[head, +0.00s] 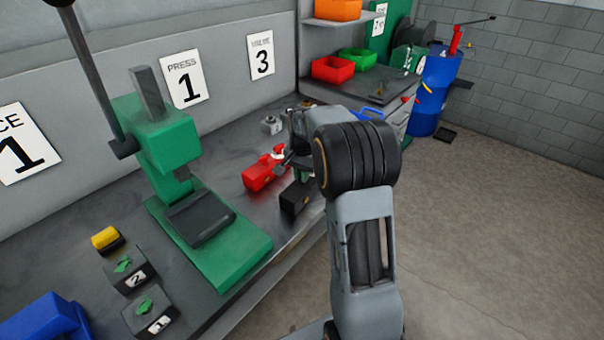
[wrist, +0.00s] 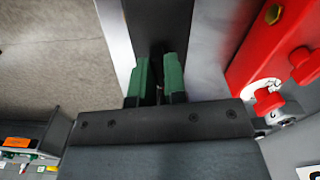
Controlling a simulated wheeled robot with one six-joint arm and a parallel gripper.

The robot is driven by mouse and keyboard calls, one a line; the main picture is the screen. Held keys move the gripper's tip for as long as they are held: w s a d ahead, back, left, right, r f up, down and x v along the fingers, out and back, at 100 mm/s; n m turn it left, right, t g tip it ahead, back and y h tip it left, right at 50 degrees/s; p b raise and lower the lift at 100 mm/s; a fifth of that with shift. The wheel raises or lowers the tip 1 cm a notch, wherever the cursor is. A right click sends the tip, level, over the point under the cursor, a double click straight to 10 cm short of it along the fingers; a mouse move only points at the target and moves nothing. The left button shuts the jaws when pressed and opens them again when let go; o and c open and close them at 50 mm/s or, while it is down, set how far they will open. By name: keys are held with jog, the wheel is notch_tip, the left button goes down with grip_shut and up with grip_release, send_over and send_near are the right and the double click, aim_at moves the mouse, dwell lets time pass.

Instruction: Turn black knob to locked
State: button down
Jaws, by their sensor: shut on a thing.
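A black box (head: 293,202) stands near the bench's front edge, to the right of a red box (head: 258,178). In the wrist view the black box (wrist: 160,25) lies straight beyond my fingers. My gripper (wrist: 158,80) has two green fingertips with a narrow dark gap between them, shut on the black knob at the box. The knob is mostly hidden between the fingers, and I cannot read its angle or any mark around it. In the head view my arm hides much of the gripper.
The red box (wrist: 285,50) is close to the right of my fingers in the wrist view, with a red knob (wrist: 268,100) on a white dial. A green press (head: 165,140) stands left on the bench. A grey fitting (head: 271,125) sits behind.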

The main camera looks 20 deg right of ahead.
jog(key=shift+m, duration=1)
jog(key=c, duration=1.2)
grip_release()
jog(key=shift+o, duration=0.2)
notch_tip(320, 180, up, 14)
jog(key=shift+f, duration=0.1)
